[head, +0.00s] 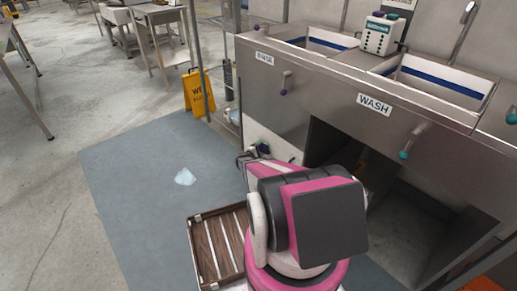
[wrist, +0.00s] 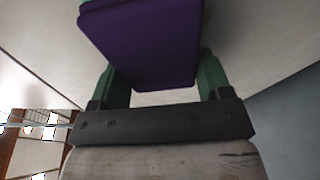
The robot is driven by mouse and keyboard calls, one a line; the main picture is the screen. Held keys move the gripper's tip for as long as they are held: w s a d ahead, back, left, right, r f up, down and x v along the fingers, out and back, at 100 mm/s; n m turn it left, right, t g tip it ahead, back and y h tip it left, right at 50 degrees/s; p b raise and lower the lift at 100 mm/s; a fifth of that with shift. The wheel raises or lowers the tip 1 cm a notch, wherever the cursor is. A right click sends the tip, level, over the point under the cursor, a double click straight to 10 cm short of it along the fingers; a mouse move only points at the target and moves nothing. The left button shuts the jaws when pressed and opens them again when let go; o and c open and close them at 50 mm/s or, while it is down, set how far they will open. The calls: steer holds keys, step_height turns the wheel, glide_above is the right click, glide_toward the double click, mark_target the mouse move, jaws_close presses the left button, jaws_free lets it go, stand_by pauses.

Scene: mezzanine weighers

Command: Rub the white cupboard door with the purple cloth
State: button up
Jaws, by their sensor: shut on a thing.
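My gripper (wrist: 160,78) is shut on the purple cloth (wrist: 145,42), a thick folded pad between its two green fingers in the wrist view. A pale surface (wrist: 245,30), which looks like the white cupboard door, lies close behind the cloth; I cannot tell if they touch. In the head view the white cupboard door (head: 281,148) is low under the rinse side of the steel sink unit. My arm covers much of it, and the cloth is not clearly seen there.
The steel sink unit (head: 300,85) has an open bay (head: 405,195) right of the door. A slatted wooden tray (head: 207,222) lies beside my arm. A pale crumpled thing (head: 185,177) lies on the grey mat (head: 135,175). A yellow wet-floor sign (head: 197,93) stands behind.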

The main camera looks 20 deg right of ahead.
mark_target(264, 151)
steer(key=shift+s+d, duration=0.35)
steer(key=shift+s, duration=0.5)
steer(key=shift+s+d, duration=0.35)
steer(key=shift+s, duration=0.45)
steer(key=shift+w, duration=0.15)
steer(key=w+a, duration=0.2)
steer(key=w, duration=0.4)
steer(key=shift+w+a, duration=0.15)
steer(key=shift+w, duration=0.2)
steer(key=w+v, duration=0.1)
steer(key=v, duration=0.5)
steer(key=shift+a+f, duration=0.2)
steer(key=shift+a, duration=0.15)
steer(key=shift+s+a, duration=0.1)
